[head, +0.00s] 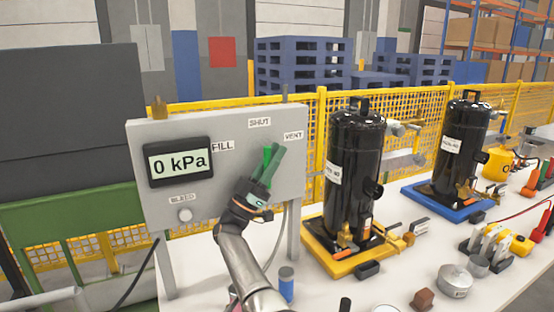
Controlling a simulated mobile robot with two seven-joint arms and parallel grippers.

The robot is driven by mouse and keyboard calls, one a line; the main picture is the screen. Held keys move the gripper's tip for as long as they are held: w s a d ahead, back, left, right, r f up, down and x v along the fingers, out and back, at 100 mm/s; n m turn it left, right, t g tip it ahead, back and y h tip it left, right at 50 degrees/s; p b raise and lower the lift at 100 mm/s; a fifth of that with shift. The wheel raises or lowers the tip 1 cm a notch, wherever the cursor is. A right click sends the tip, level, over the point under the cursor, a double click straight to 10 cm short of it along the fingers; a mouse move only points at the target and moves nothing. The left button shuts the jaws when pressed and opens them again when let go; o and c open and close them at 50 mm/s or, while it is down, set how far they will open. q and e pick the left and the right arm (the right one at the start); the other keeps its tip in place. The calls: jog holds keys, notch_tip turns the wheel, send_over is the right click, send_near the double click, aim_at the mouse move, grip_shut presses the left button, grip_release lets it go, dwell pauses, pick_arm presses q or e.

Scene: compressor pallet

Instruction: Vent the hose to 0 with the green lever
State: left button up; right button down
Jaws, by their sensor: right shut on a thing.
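The green lever (269,158) is on the grey panel (231,118), among the labels FILL, SHUT and VENT. It leans up and to the right, pointing between the SHUT label (260,123) and the VENT label (293,135). My right gripper (262,183) is shut on the green lever and hides its lower part. The gauge display (179,162) on the panel reads 0 kPa. A hose (281,235) hangs below the panel's right side. My left gripper is out of view.
A black compressor (355,165) on a yellow tray (346,269) stands right of the panel. Another compressor (463,150) on a blue tray (446,208) stands farther right. A bleed button (185,214) is low on the panel. Small metal parts lie at the table's front right.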

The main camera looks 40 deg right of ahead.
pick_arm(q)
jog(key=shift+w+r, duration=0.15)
pick_arm(e)
jog(key=c, duration=1.2)
grip_release()
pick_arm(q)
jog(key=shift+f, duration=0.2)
pick_arm(e)
jog(key=o, duration=0.4)
jog(key=shift+o, duration=0.2)
pick_arm(q)
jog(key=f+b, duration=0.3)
jog(key=b, duration=0.1)
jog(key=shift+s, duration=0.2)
pick_arm(e)
jog(key=s+v, duration=0.1)
jog(key=v, duration=1.1)
jog(key=shift+w+a+f, duration=0.2)
jog(key=shift+w, duration=0.35)
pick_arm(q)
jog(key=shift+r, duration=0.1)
pick_arm(e)
jog(key=shift+r, duration=0.1)
